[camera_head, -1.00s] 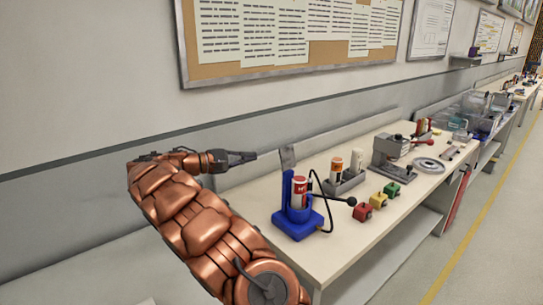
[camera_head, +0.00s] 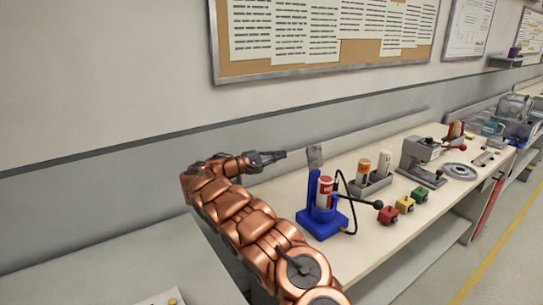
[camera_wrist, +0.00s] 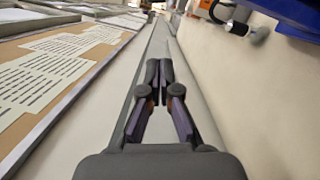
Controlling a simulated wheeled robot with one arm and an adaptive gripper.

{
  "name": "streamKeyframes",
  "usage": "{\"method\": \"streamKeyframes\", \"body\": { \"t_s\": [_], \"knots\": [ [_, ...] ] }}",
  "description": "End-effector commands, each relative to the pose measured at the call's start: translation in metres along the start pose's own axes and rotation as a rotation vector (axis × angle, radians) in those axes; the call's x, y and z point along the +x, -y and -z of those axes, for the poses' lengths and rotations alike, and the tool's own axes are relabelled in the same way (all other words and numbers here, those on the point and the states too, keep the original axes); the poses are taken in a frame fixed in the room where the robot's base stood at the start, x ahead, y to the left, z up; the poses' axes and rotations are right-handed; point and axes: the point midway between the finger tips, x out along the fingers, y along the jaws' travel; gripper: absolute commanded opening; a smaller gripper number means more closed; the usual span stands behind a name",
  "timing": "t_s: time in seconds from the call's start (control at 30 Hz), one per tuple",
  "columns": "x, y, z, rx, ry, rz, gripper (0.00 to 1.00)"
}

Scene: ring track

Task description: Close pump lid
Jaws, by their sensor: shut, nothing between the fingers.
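A blue pump (camera_head: 321,222) stands on the near end of the workbench, with a red-and-white canister (camera_head: 325,192) upright in it. A black hose and a lever with a dark ball (camera_head: 378,205) are beside it. A grey upright plate (camera_head: 314,157) stands just behind the pump; I cannot tell whether it is the pump's lid. My gripper (camera_head: 285,154) is shut and empty, left of the plate and apart from it, above the bench's back edge. In the wrist view its fingers (camera_wrist: 159,68) meet at the tips. Part of a blue thing (camera_wrist: 293,12) shows at the upper right there.
On the workbench (camera_head: 373,240), right of the pump, are a grey holder (camera_head: 370,187) with bottles, red, yellow and green blocks (camera_head: 404,204), a grey press (camera_head: 420,158) and a round disc (camera_head: 460,171). The wall with a notice board (camera_head: 330,65) runs close behind. An aisle lies at right.

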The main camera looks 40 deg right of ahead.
Motion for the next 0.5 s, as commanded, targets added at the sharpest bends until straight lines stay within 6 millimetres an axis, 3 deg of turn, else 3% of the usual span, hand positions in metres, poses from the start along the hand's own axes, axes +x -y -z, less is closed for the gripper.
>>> {"method": "streamKeyframes", "body": {
  "t_s": [0.27, 0.5],
  "knots": [
    [0.051, -0.002, -0.001, -0.001, 0.003, 0.002, 0.00],
    [0.053, -0.002, -0.017, 0.000, -0.002, -0.001, 0.00]
  ]
}}
